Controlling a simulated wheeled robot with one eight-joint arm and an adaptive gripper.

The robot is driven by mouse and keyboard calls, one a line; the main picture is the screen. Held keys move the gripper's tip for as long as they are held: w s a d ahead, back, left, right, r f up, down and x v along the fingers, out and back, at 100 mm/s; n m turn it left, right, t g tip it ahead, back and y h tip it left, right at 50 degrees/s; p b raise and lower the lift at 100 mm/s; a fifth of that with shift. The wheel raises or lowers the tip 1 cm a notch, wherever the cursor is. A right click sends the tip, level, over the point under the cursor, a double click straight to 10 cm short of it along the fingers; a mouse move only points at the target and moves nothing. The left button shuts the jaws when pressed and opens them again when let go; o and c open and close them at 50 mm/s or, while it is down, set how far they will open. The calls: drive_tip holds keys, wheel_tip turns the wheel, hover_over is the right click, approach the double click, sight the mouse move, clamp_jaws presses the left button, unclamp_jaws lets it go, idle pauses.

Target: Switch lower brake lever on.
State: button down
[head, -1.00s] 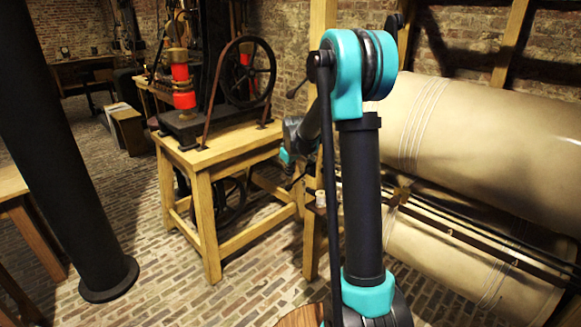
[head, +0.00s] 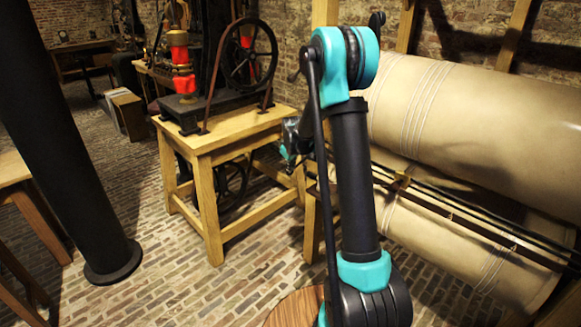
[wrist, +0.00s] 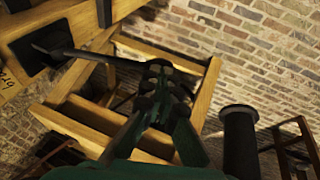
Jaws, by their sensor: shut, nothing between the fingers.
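In the wrist view, a dark lever (wrist: 95,54) sticks out from a black plate on a wooden beam at the upper left. It reaches across toward my gripper (wrist: 158,72), whose fingers are closed together with nothing held. The lever's far end lies at or just behind the fingertips; I cannot tell whether they touch. I cannot tell from the label, which is cut off, whether this is the lower lever. In the head view my gripper (head: 289,150) is small, beside the wooden post, and the lever there is hidden by my arm.
A wooden table (head: 232,140) with a red and black flywheel machine stands left of my gripper. Large beige rollers (head: 470,130) with dark rails fill the right. A black column (head: 70,150) stands at the left. Brick floor between column and table is open.

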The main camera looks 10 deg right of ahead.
wheel_tip(320, 180, down, 3)
drive_tip(key=shift+f+t+h, duration=0.15)
drive_tip(key=shift+t+h, duration=0.25)
drive_tip(key=s+a+v, duration=0.1)
drive_tip(key=v, duration=1.3)
drive_tip(key=s+d+f+m, duration=0.2)
drive_tip(key=s, duration=0.9)
drive_tip(key=s+d+f+m, duration=0.2)
drive_tip(key=s+m, duration=0.1)
drive_tip(key=s, duration=0.9)
drive_tip(key=s+d+f+m+g+y, duration=0.1)
drive_tip(key=s+f+m, duration=0.1)
drive_tip(key=s, duration=1)
drive_tip(key=shift+d+f+m, duration=0.3)
drive_tip(key=shift+d, duration=0.1)
